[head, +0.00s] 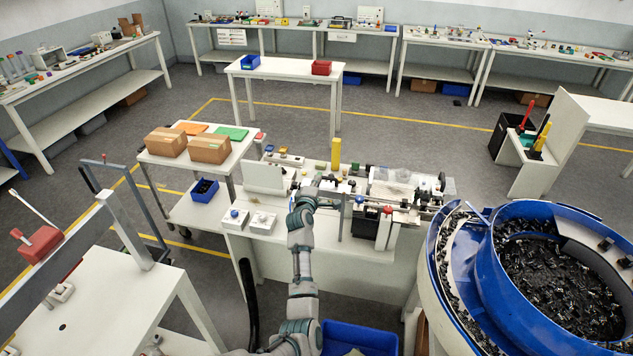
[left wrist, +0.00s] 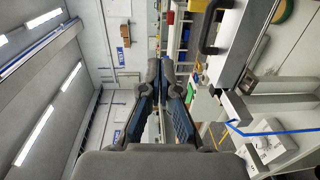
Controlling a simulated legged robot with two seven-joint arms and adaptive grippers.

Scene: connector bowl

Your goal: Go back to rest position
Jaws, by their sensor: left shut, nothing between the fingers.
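My left arm (head: 301,255) reaches up from the bottom of the head view, and its wrist end is over the white workbench (head: 250,236). The fingertips are hard to make out there against the clutter. In the left wrist view my left gripper (left wrist: 162,75) shows two dark fingers close together, shut with nothing between them. My right arm and gripper are in neither view.
A blue bowl feeder (head: 482,285) full of small dark parts stands at the right. Two white button boxes (head: 263,222) and a yellow post (head: 336,153) are on the workbench. A blue bin (head: 360,338) is below my arm. A cart with cardboard boxes (head: 209,149) stands left.

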